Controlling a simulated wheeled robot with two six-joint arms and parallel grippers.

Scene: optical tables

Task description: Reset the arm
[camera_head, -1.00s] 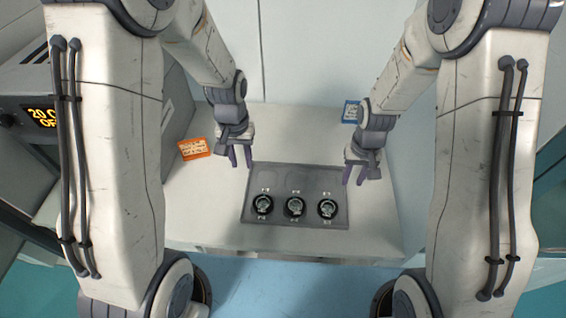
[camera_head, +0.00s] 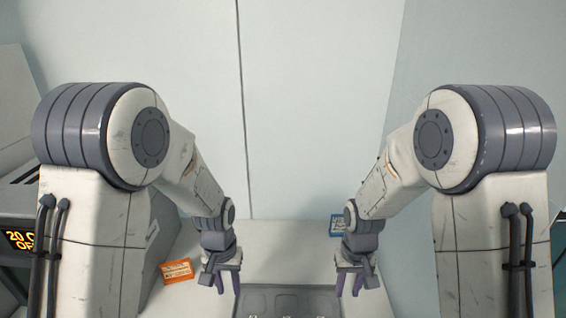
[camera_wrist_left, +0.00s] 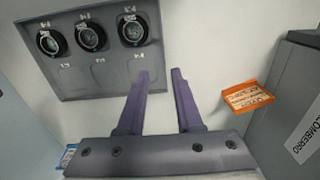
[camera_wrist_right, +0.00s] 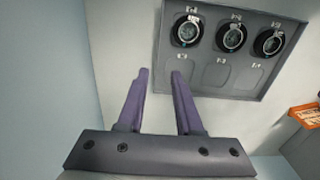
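My left gripper (camera_head: 231,284) hangs fingers down over the white table, at the left of a grey panel (camera_head: 287,302). It is open and empty in the left wrist view (camera_wrist_left: 160,74). My right gripper (camera_head: 349,285) hangs at the panel's right side. It is open and empty in the right wrist view (camera_wrist_right: 160,74). Both arms are bent and roughly mirror each other. The panel's three round dark-rimmed items show in the left wrist view, one of them at its right end (camera_wrist_left: 133,30). In the head view the panel's near part is cut off.
An orange card (camera_head: 177,271) lies on the table left of my left gripper. A blue card (camera_head: 337,225) lies behind my right gripper. A grey instrument with an amber display (camera_head: 19,240) stands at the left. A pale wall (camera_head: 310,110) rises behind.

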